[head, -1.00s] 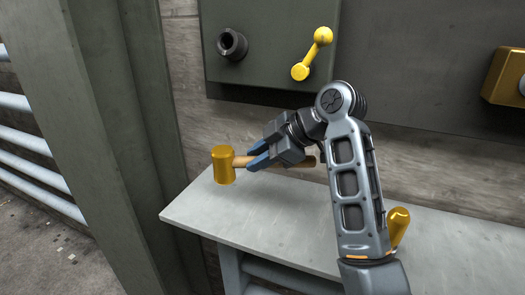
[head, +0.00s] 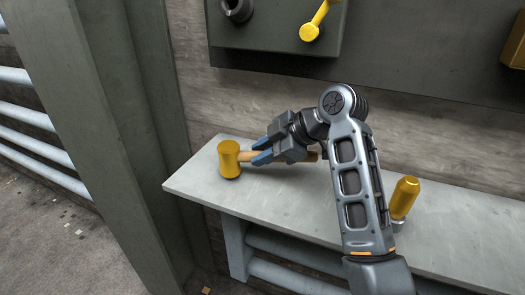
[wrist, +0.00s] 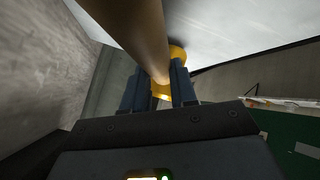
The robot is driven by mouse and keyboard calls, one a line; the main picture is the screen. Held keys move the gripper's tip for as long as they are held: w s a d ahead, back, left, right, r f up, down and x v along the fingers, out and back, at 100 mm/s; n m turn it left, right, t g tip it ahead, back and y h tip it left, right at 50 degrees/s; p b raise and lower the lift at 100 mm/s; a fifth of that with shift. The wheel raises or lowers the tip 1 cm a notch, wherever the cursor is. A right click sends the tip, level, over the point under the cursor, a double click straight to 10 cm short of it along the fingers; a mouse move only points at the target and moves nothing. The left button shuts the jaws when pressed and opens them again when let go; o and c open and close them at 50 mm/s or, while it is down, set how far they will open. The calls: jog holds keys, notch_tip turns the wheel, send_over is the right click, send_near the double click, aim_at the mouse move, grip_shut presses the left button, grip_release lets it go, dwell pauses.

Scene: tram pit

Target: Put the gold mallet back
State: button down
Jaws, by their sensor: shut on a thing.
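The gold mallet has a gold head (head: 229,158) and a wooden handle (head: 304,156). My gripper (head: 263,158) is shut on the handle close to the head, and the handle runs out to the right behind the fingers. The mallet lies roughly level at the left end of the grey bench (head: 290,205). I cannot tell whether its head touches the bench top. In the wrist view the handle (wrist: 142,35) passes between the blue fingers, with part of the gold head (wrist: 177,52) beyond them.
A dark panel above the bench carries a yellow lever (head: 312,30) and a black round fitting (head: 237,8). A green-grey post (head: 100,120) rises left of the bench.

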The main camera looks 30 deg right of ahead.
jog(key=shift+f+b, duration=0.3)
jog(key=shift+f, duration=0.25)
dwell(0.4)
jog(key=c, duration=0.8)
grip_release()
jog(key=shift+f, duration=0.1)
jog(key=shift+s, duration=0.1)
jog(key=b+v, duration=0.1)
jog(key=v, duration=0.6)
jog(key=shift+s+d+r, duration=0.2)
jog(key=shift+r, duration=0.1)
